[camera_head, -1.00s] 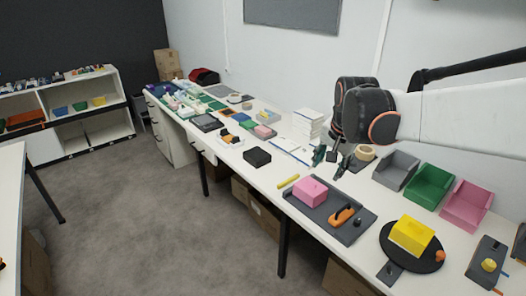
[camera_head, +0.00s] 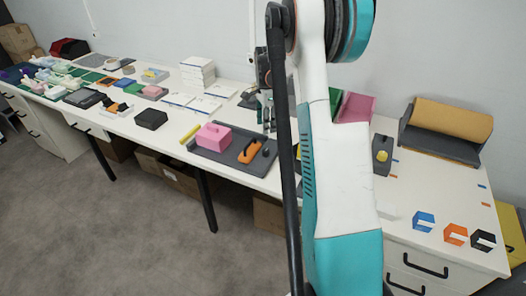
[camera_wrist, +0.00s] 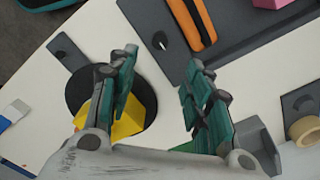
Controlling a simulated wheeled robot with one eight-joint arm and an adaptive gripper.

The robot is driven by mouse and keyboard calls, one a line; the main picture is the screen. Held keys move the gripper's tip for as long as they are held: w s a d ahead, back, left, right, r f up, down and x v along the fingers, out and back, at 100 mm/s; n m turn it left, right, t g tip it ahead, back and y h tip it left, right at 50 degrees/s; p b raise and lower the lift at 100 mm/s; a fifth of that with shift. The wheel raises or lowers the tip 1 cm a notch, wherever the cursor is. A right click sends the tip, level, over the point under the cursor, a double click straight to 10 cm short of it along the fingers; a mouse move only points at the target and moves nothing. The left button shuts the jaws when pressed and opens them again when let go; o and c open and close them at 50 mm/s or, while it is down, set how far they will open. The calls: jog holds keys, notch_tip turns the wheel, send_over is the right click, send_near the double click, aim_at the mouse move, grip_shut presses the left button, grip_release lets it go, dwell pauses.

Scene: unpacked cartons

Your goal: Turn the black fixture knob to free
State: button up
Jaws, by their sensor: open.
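A dark grey fixture plate (camera_head: 228,154) lies on the long white table with a pink block (camera_head: 213,136) and an orange clamp (camera_head: 250,151) on it. The black knob (camera_head: 266,152) sits at its right end, beside the clamp. In the wrist view the knob (camera_wrist: 160,41) is a small dark round piece near the plate's edge, left of the orange clamp (camera_wrist: 198,22). My gripper (camera_wrist: 159,63) is open and empty, its green-and-grey fingers spread below the knob in the picture, apart from it.
A yellow block (camera_wrist: 130,122) on a black round disc (camera_wrist: 78,92) lies partly behind my left finger. A tape roll (camera_wrist: 303,130) stands at right. A black box (camera_head: 151,118) and a yellow bar (camera_head: 190,134) lie left of the plate.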

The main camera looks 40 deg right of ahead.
aim_at(266, 150)
notch_tip(266, 150, down, 13)
jog(key=b, duration=0.4)
jog(key=shift+f, duration=0.15)
jog(key=c, duration=1.1)
